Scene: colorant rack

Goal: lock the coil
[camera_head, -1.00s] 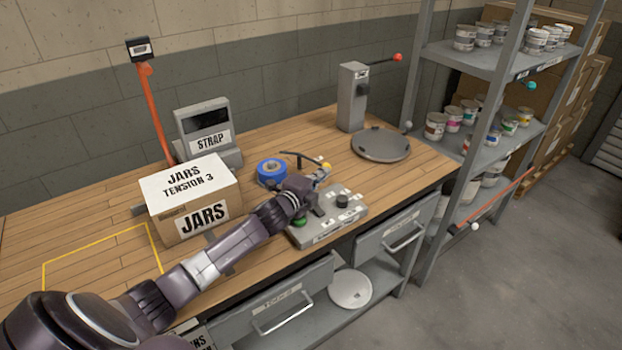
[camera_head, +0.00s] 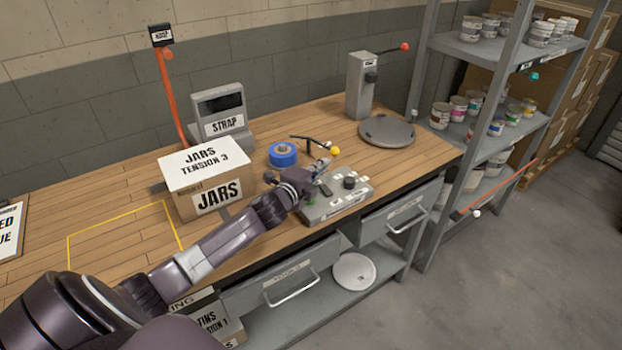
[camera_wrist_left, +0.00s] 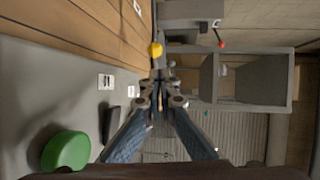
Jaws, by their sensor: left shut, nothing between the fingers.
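The blue coil (camera_head: 282,154) lies on the wooden bench, right of the cardboard jars box. Beside it a thin dark lever (camera_head: 310,141) ends in a yellow ball knob (camera_head: 335,151). The knob also shows in the left wrist view (camera_wrist_left: 156,50), just beyond the fingertips. My left gripper (camera_head: 321,166) is shut and empty, above the grey control box and close to the knob. In the left wrist view its fingertips (camera_wrist_left: 160,76) are together; I cannot tell whether they touch the knob. My right gripper is not in view.
The grey control box (camera_head: 338,202) carries a black knob (camera_head: 349,182) and a green button (camera_wrist_left: 66,151). The jars box (camera_head: 206,183) and strap machine (camera_head: 222,122) stand left. A round plate (camera_head: 387,131) and a post with red-tipped lever (camera_head: 361,85) stand right.

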